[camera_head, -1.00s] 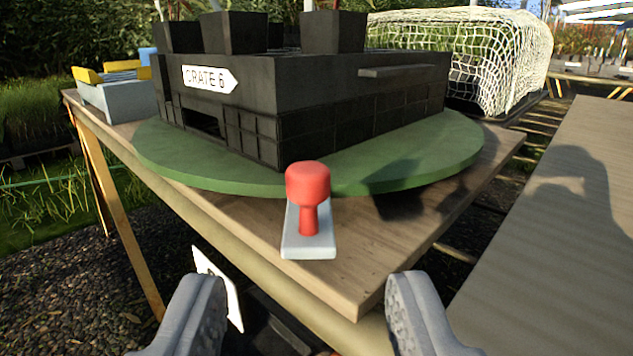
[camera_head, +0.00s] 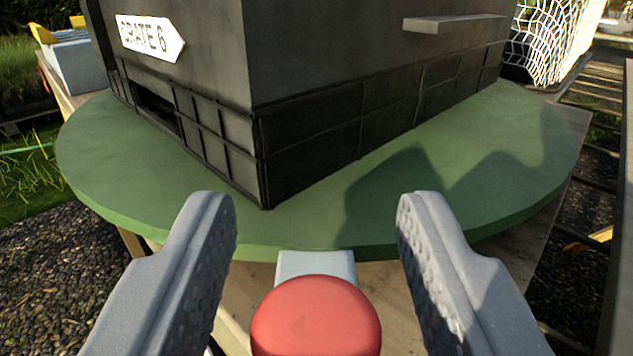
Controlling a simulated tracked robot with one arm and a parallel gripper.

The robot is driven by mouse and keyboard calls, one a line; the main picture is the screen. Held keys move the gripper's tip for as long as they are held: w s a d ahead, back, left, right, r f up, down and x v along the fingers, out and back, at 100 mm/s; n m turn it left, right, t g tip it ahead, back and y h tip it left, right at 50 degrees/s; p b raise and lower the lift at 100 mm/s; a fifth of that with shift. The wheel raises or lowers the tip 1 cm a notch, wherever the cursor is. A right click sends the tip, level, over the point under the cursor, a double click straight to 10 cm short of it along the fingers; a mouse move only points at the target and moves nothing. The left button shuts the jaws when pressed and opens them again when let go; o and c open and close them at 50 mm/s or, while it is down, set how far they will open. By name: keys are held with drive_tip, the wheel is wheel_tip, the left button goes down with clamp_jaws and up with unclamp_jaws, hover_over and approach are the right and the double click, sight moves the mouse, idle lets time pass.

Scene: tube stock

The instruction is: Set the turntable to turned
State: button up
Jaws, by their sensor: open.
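The green round turntable (camera_head: 480,195) lies on a wooden table and bears a large black crate (camera_head: 310,95). A white arrow label reading "CRATE 6" (camera_head: 150,37) is on the crate's left face, pointing right. A red knob (camera_head: 316,318) on a pale grey base plate (camera_head: 315,264) stands in front of the turntable's near edge, low in the view. My gripper (camera_head: 317,215) is open and empty. Its two grey fingers are left and right of the knob in the picture, with their tips reaching toward the turntable's near rim. I cannot tell whether they touch anything.
The wooden table (camera_head: 535,235) shows to the right of the turntable. A white net (camera_head: 548,40) is behind at the right. A grey box with yellow parts (camera_head: 75,62) is at the far left. Gravel ground (camera_head: 50,240) lies at the left.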

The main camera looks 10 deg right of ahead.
drive_tip(key=shift+w, duration=0.3)
